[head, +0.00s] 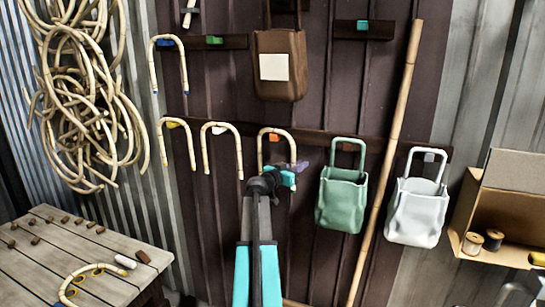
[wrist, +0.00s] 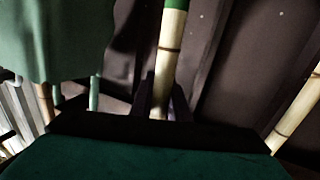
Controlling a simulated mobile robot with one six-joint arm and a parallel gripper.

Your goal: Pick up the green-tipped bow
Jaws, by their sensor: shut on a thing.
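The green-tipped bow (head: 262,150) is a pale cane hoop at an orange peg on the lower dark rail in the head view. My gripper (head: 287,178) is at its right leg, below the rail. In the wrist view the bow's cane (wrist: 168,55), with its green tip (wrist: 180,4) at the top edge, runs between the two fingers of my gripper (wrist: 162,105). The fingers are shut on this leg. The wrist view looks upside down. In the head view, my arm and gripper hide part of the right leg.
The green bag (head: 342,198) hangs close to the right of my gripper, with the white bag (head: 415,212) beyond. A long pole (head: 386,165) leans between them. Other bows (head: 220,128) hang to the left. A slatted table (head: 60,262) stands at lower left.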

